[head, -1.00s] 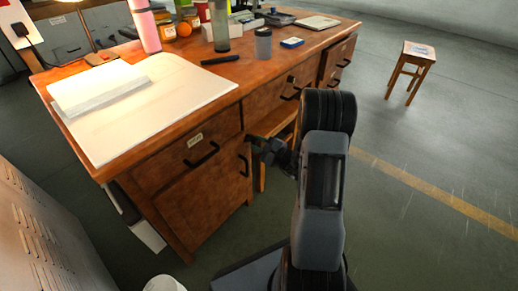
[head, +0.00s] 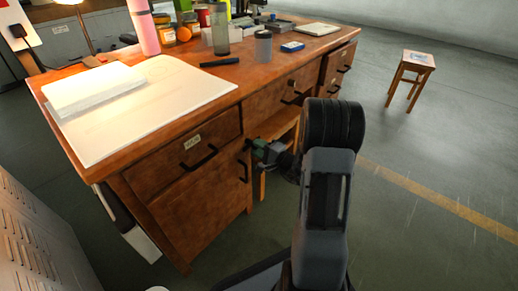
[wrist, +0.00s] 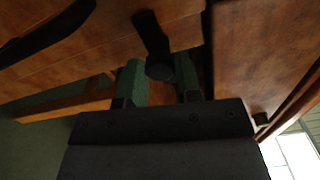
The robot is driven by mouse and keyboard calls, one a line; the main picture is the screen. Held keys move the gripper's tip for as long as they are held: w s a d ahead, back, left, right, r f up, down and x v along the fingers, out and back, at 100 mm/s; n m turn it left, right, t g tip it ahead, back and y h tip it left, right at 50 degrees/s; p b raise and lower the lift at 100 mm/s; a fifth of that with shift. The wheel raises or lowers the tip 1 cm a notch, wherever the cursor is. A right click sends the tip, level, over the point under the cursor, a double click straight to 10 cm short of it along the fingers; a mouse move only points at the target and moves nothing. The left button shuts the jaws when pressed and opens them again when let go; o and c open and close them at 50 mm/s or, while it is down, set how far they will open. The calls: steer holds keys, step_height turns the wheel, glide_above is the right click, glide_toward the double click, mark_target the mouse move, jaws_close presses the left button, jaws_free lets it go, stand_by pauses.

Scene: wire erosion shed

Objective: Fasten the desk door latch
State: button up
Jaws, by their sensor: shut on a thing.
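The desk (head: 215,88) is brown wood with a pale mat on its left part. Its door (head: 208,205) sits below the left drawer, has a black handle (head: 244,171) near its right edge and looks closed or nearly so. My gripper (head: 259,150) is at the upper right edge of this door, by the knee space. In the wrist view, my gripper (wrist: 158,82) has its green fingers on either side of a dark latch piece (wrist: 154,38) with a rounded end, and is shut on it. The fingertips and the latch's far side are partly hidden and dim.
A stool (head: 411,75) stands on open floor at the right. A grey louvred cabinet (head: 35,235) is close at the lower left. Bottles, jars and a grey cup (head: 263,47) stand on the desktop. The floor right of my arm is clear.

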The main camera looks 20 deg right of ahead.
stand_by(0.4)
steer(key=o, duration=0.9)
steer(key=shift+s, duration=0.1)
steer(key=p+v, duration=0.3)
steer(key=v, duration=1)
steer(key=shift+s+d+p, duration=0.15)
steer(key=shift+s+p, duration=0.15)
steer(key=shift+r, duration=0.1)
